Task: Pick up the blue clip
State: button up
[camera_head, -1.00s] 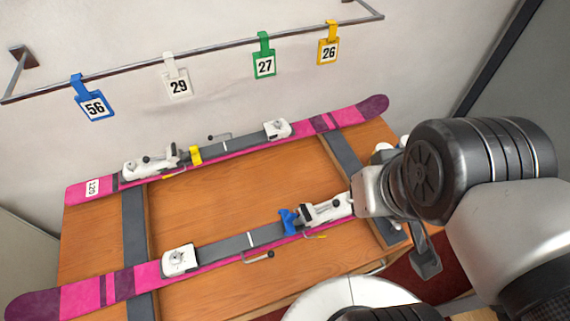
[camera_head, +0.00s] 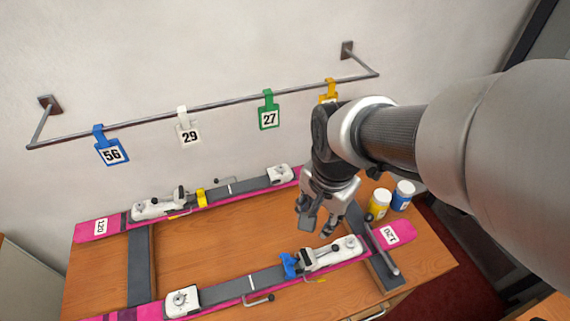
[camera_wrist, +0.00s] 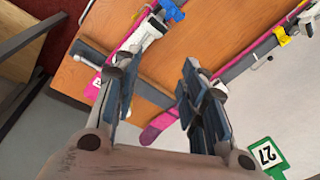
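The blue clip (camera_head: 289,265) sits on the grey strip of the near pink ski, at the left end of a white binding part. It also shows at the top of the wrist view (camera_wrist: 171,11). My gripper (camera_head: 317,224) is in the air above the bench, up and right of the clip in the head view, apart from it. In the wrist view its two fingers (camera_wrist: 157,98) are spread, with nothing held between them.
A yellow clip (camera_head: 201,198) is on the far ski. A blue tag 56 (camera_head: 112,152), white tag 29 (camera_head: 188,132) and green tag 27 (camera_head: 268,117) hang from the wall rail (camera_head: 220,101). Yellow (camera_head: 379,204) and blue-white (camera_head: 402,196) containers stand at the bench's right.

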aim_at(291, 258)
jog(key=o, duration=0.6)
jog(key=w+a+f+m, duration=0.1)
jog(key=f+m, duration=0.1)
jog(key=w+a+f+m+g+p, duration=0.1)
jog(key=a+f+m, duration=0.1)
jog(key=f, duration=0.1)
jog(key=w+a+f+m+g+p, duration=0.1)
jog(key=f+m, duration=0.1)
jog(key=f, duration=0.1)
jog(key=shift+a+f, duration=0.15)
jog(key=shift+a, duration=0.25)
jog(key=o, duration=0.4)
jog(key=shift+m, duration=0.3)
jog(key=f, duration=0.4)
jog(key=f+b, duration=0.1)
jog(key=f, duration=0.3)
jog(key=f+b, duration=0.1)
jog(key=f, duration=0.3)
jog(key=shift+s, duration=0.25)
jog(key=shift+s+f+b, duration=0.2)
jog(key=shift+f+b, duration=0.65)
jog(key=shift+f, duration=2.1)
